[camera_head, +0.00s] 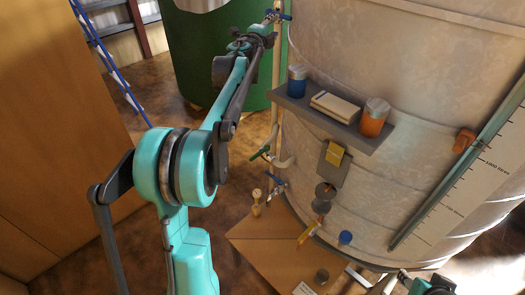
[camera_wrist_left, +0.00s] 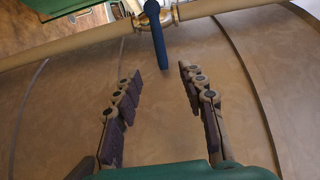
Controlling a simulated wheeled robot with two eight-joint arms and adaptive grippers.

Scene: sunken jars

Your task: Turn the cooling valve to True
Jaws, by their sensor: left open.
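A valve with a blue lever handle (camera_head: 283,16) sits on the pale upright pipe at the top of the head view. In the left wrist view its blue handle (camera_wrist_left: 157,42) hangs from a brass body on the pipe. I cannot read any label that says which valve is the cooling one. My left gripper (camera_head: 267,36) is open and empty, just below and left of this handle. In the left wrist view its fingers (camera_wrist_left: 160,74) stand apart, with the handle tip between and beyond them. Part of my right arm shows at the lower right; its jaws are not clear.
A green-handled valve (camera_head: 260,153) and another blue-handled valve (camera_head: 276,180) sit lower by the large pale tank (camera_head: 420,60). A grey shelf (camera_head: 330,123) holds a blue jar (camera_head: 297,82), an orange jar (camera_head: 374,118) and a pale block (camera_head: 335,106). A green tank (camera_head: 215,60) stands behind my left arm.

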